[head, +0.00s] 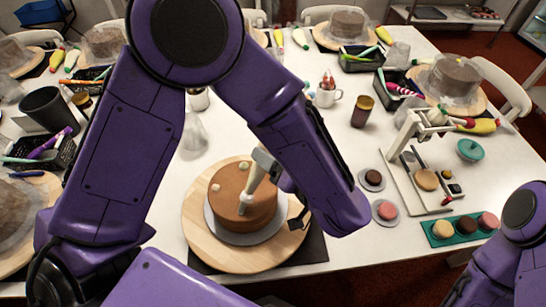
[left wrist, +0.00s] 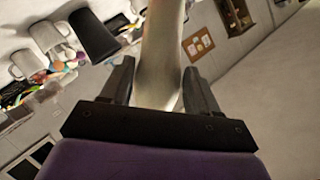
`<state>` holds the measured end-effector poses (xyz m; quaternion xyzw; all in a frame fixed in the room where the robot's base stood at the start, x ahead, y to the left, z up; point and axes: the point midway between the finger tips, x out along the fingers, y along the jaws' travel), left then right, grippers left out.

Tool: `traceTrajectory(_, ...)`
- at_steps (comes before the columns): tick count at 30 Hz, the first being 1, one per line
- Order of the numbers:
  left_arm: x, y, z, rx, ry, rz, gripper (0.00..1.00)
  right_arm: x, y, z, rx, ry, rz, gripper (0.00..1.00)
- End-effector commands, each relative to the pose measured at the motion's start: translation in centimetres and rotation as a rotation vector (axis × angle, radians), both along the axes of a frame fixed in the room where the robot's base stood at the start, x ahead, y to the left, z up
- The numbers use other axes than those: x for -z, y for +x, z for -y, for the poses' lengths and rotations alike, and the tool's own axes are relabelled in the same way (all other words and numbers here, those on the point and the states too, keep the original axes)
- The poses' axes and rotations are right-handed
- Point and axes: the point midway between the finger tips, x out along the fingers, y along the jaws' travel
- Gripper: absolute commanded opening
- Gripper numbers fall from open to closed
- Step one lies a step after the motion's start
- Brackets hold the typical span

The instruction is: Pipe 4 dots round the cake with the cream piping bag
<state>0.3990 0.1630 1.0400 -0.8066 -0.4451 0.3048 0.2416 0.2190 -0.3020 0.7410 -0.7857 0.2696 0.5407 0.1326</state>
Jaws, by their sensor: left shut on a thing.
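The brown round cake (head: 228,203) sits on a grey board on a round wooden turntable (head: 196,240). Pale cream dots show on its top, one at the left (head: 215,187) and one at the back (head: 244,165). My left gripper (head: 264,168) is shut on the cream piping bag (head: 253,187), which is held tilted with its narrow end down at the cake top, front of centre. I cannot tell if the tip touches the cake. In the left wrist view the pale bag (left wrist: 160,60) stands between both fingers. My right gripper is out of view; only its arm shows.
A dark mat (head: 310,249) lies under the turntable. To the right are small plates with macarons (head: 385,210), a green tray (head: 440,241) and a white stand (head: 398,165). A mug (head: 327,95) and a brown jar (head: 362,111) stand behind. A black cup (head: 48,110) stands at left.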

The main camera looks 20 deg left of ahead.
Motion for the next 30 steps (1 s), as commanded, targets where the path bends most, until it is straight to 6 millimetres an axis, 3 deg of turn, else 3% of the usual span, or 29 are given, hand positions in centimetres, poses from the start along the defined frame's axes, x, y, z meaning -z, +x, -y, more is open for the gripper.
traceTrajectory(30,-0.34,0.02,-0.01,-0.001,0.000,0.001,0.29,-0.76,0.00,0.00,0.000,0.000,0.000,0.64)
